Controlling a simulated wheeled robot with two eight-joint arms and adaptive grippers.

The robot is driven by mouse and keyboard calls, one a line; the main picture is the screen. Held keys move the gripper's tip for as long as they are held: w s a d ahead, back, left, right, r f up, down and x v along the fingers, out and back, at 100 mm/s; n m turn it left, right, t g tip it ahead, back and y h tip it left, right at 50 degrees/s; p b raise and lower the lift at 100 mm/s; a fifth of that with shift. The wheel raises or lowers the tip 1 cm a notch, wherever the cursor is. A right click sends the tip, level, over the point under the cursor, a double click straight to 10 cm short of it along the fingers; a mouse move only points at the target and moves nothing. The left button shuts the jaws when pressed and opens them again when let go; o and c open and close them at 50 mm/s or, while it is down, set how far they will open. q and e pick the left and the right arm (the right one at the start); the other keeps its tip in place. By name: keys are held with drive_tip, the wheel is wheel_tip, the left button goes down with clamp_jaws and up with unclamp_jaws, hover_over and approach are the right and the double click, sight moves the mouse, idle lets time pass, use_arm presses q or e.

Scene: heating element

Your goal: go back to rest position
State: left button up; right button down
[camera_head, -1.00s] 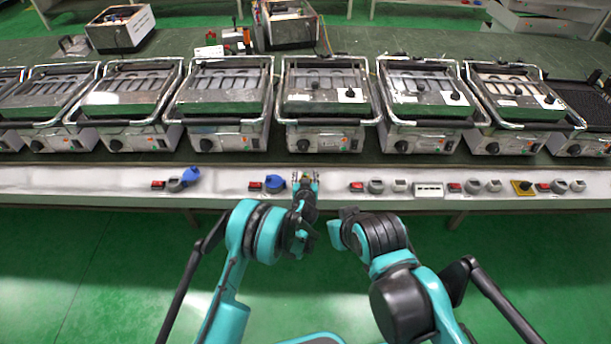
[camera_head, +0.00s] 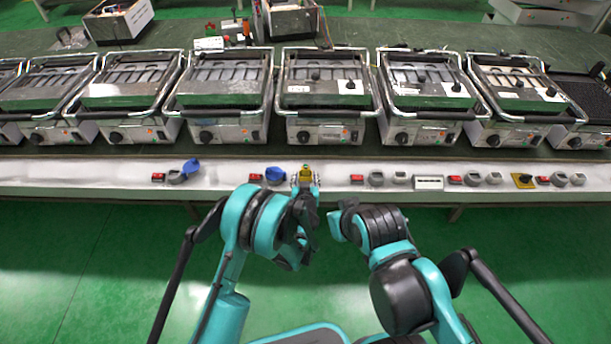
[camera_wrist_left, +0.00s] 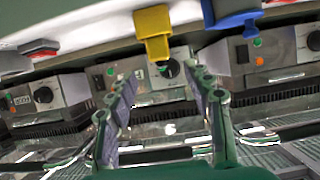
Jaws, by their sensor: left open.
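My left gripper (camera_head: 305,183) is in front of the long white shelf strip (camera_head: 225,178) in the head view. Its fingers are open, with nothing held between them in the left wrist view (camera_wrist_left: 162,100). A yellow piece (camera_head: 305,172) on the strip shows just beyond the fingertips. In the left wrist view the yellow piece (camera_wrist_left: 152,25) is above the gap between the fingers, apart from them. My right arm is folded at the right of the left one; its gripper end (camera_head: 343,222) is too unclear to read.
A row of contact grills (camera_head: 325,95) stands on the dark green bench behind the strip. Red switches (camera_head: 357,179), round knobs and blue pieces (camera_head: 275,175) line the strip. Open boxes (camera_head: 118,18) stand at the back. The green floor (camera_head: 90,270) in front is clear.

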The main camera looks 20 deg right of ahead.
idle(0.3)
use_arm(q)
drive_tip(key=a+r+n+g+y, duration=0.2)
drive_tip(key=a+r+y, duration=0.1)
drive_tip(key=a+r, duration=1.3)
drive_tip(key=s+a+r+g+y, duration=0.1)
drive_tip(key=s+a+r, duration=0.6)
drive_tip(key=s+a, duration=0.4)
drive_tip(key=s+a+g, duration=0.1)
drive_tip(key=s+a, duration=0.2)
drive_tip(key=s, duration=0.3)
drive_tip(key=s+a+g, duration=0.1)
drive_tip(key=s+a, duration=0.2)
drive_tip(key=s, duration=0.3)
drive_tip(key=s+a+n+g, duration=0.1)
drive_tip(key=s+a, duration=0.2)
drive_tip(key=s, duration=0.4)
drive_tip(key=shift+a+f, duration=0.25)
drive_tip(key=shift+a, duration=0.1)
